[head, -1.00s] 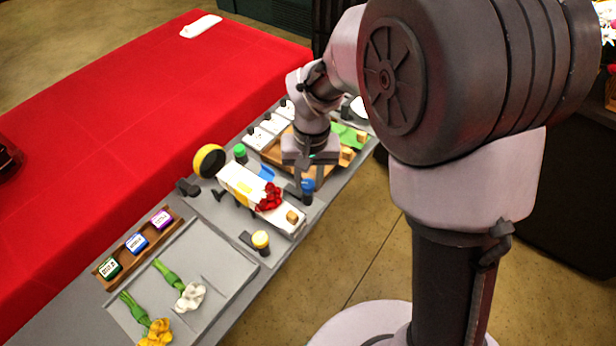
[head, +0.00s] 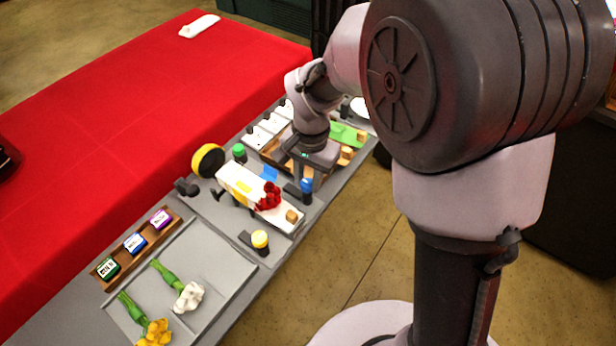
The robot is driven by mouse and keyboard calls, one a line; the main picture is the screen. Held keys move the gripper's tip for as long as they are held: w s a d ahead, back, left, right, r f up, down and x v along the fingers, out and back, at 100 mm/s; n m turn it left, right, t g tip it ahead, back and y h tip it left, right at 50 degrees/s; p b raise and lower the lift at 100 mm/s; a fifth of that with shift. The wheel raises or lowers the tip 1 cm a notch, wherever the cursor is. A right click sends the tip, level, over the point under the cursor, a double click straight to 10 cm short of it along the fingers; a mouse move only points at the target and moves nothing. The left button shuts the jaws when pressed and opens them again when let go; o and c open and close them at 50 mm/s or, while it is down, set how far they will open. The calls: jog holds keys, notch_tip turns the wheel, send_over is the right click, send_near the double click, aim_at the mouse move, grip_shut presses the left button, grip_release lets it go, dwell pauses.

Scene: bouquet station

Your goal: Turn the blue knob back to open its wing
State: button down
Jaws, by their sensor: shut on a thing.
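The blue knob (head: 307,185) stands at the right edge of the grey station, just right of the wrapping bed. My gripper (head: 305,179) points down over it, with its fingers at the knob, and is shut on it. The fingers hide part of the knob. A bouquet of red flowers (head: 268,196) lies on the white wrap (head: 240,183) in the bed.
A green knob (head: 239,151) and a yellow knob (head: 260,240) stand beside the bed. A yellow and black roll (head: 208,160) is at its left end. A grey tray (head: 215,254) holds white and yellow flowers in front. Wooden blocks (head: 346,154) lie behind my gripper.

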aim_at(311, 184)
dwell(0.3)
jog(key=c, duration=1.1)
grip_release()
notch_tip(311, 184, up, 17)
jog(key=p, duration=0.7)
jog(key=shift+s+d+r, duration=0.15)
jog(key=shift+d+r, duration=0.05)
jog(key=shift+d, duration=0.1)
jog(key=s+d+r+t+b, duration=0.1)
jog(key=s+d, duration=0.3)
jog(key=s, duration=0.4)
jog(key=s+d+r+n+t+y+b, duration=0.1)
jog(key=s+d+t, duration=0.3)
jog(key=s, duration=0.4)
jog(key=shift+s+r+n+t+y+b, duration=0.3)
jog(key=shift+s+r+b, duration=0.1)
jog(key=shift+r, duration=0.4)
